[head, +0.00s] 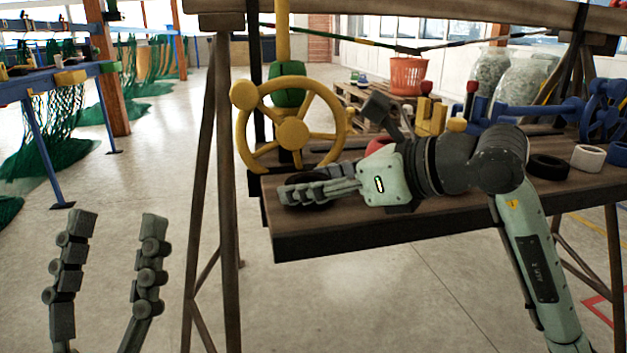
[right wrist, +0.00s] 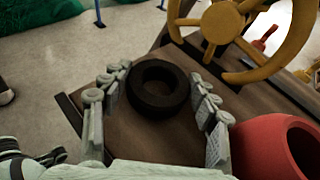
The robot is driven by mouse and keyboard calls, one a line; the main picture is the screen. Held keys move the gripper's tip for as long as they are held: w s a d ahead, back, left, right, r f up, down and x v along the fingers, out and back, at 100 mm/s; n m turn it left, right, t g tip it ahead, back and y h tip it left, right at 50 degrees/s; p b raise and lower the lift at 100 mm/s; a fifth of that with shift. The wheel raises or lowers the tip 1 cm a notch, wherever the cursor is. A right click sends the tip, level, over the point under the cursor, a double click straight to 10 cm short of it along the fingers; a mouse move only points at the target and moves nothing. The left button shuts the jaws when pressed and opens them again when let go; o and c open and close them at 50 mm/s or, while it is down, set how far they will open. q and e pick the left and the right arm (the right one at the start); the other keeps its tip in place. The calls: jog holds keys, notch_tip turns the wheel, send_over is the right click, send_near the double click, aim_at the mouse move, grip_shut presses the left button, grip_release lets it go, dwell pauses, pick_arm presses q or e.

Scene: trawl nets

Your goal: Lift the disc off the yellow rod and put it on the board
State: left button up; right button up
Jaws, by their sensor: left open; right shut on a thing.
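A black ring-shaped disc (right wrist: 146,100) is between the fingers of my right gripper (right wrist: 160,78), which is shut on it. In the head view the right gripper (head: 305,190) is low over the near left end of the wooden board (head: 350,235), and the fingers mostly hide the disc. The disc lies flat, on or just above the board; I cannot tell which. My left gripper (head: 110,225) is open and empty, left of the board.
A red ring (right wrist: 262,143) is close beside my right gripper. Another black ring (head: 548,167) and a white ring (head: 588,157) lie at the board's right. Yellow blocks (head: 430,117) and a blue wheel (head: 603,110) stand along the back.

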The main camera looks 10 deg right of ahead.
jog(key=o, duration=1.3)
jog(key=shift+v, duration=3.75)
